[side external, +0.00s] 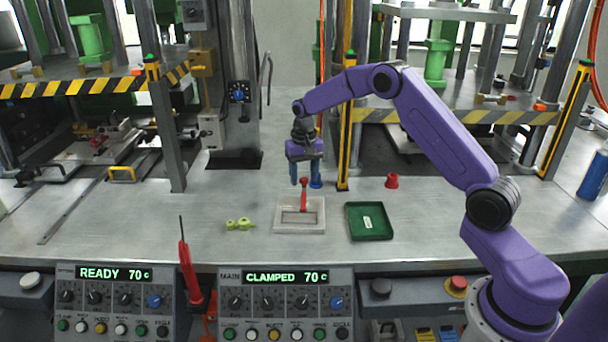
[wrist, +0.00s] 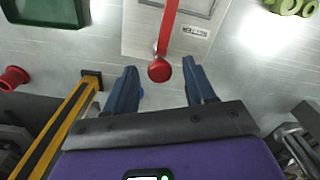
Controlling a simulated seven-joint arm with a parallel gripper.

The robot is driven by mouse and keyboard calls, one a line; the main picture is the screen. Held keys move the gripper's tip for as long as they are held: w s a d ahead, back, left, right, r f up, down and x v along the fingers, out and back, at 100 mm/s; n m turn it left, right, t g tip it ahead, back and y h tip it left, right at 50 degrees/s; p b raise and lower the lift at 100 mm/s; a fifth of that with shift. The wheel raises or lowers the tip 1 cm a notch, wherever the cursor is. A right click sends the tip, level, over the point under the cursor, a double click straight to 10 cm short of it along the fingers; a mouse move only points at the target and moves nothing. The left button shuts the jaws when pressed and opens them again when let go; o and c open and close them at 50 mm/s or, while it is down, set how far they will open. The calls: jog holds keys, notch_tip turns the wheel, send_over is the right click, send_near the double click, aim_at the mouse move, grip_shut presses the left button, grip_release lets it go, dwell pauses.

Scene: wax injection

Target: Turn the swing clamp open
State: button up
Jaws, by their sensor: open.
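The swing clamp (side external: 303,196) is a red lever with a round knob, on a pale square mould block (side external: 280,228) with a metal frame in its top. In the wrist view the red lever (wrist: 168,30) runs up from its knob, over the block (wrist: 135,30). My gripper (side external: 306,184) is above the back edge of the block, pointing down at the lever. In the wrist view its blue fingers (wrist: 160,68) are open, with the knob between their tips and gaps on both sides. The far end of the lever is cut off there.
A green tray (side external: 355,234) lies right of the block, light green parts (side external: 240,224) left. A red cup (side external: 392,181) stands behind the tray. A yellow-edged post (side external: 345,150) rises close behind my gripper. The front main panel reads CLAMPED 70 C (side external: 286,277).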

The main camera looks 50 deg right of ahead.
grip_shut()
jog(key=m, duration=0.4)
jog(key=shift+m, duration=0.4)
jog(key=m, duration=0.4)
jog(key=shift+m, duration=0.3)
jog(key=m, duration=0.4)
jog(key=shift+r+m, duration=0.1)
jog(key=shift+m, duration=2.2)
